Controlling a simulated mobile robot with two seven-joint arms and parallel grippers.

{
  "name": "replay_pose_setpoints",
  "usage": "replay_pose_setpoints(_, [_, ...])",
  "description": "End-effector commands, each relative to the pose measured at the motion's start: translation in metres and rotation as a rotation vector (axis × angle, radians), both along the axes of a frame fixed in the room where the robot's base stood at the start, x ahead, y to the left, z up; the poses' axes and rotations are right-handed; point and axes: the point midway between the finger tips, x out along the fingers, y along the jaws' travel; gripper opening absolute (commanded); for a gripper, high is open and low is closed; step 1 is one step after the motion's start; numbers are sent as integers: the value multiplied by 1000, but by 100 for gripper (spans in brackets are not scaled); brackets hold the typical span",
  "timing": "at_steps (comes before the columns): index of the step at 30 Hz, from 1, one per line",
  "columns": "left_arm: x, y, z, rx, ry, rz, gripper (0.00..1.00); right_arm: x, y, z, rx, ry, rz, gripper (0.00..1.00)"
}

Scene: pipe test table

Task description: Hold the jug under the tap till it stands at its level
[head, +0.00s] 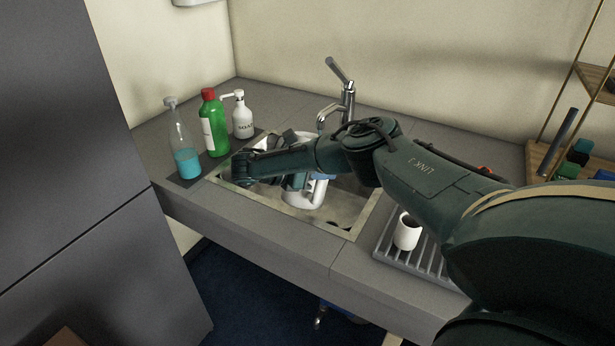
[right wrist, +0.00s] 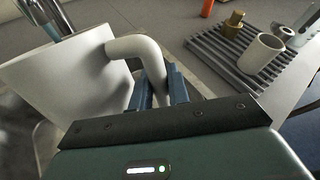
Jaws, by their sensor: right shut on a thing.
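The white jug (head: 302,197) is in the sink, largely hidden behind my right arm in the head view. In the right wrist view the jug (right wrist: 75,85) fills the left side, with its thick curved handle (right wrist: 135,46) toward me. My right gripper (right wrist: 158,90) is shut on this handle, its blue fingers on either side. The chrome tap (head: 346,100) rises behind the sink; its spout is above and near the jug. Part of the tap (right wrist: 45,14) shows over the jug's rim in the right wrist view. The water level inside the jug is hidden. My left gripper is not in view.
The sink (head: 345,214) is set in a grey counter. Left of it stand a clear bottle of blue liquid (head: 186,160), a green bottle (head: 215,130) and a white soap dispenser (head: 242,120). To the right, a white cup (head: 407,236) stands on a ribbed drying rack (head: 425,262).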

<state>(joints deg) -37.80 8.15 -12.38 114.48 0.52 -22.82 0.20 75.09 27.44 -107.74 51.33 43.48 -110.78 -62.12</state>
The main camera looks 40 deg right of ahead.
Motion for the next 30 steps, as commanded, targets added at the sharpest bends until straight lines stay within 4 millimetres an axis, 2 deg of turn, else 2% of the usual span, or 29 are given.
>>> replay_pose_setpoints(1, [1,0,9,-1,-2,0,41,0,2,8,-4,-3,-1,0])
replay_pose_setpoints(3, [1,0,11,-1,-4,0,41,-1,4,8,-4,-4,-1,0])
replay_pose_setpoints(15, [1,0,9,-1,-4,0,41,-11,33,18,-4,-7,4,0])
replay_pose_setpoints(22, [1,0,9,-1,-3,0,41,-15,40,22,-1,-5,2,0])
replay_pose_setpoints(30, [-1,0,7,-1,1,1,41,-21,55,45,-5,-7,1,0])
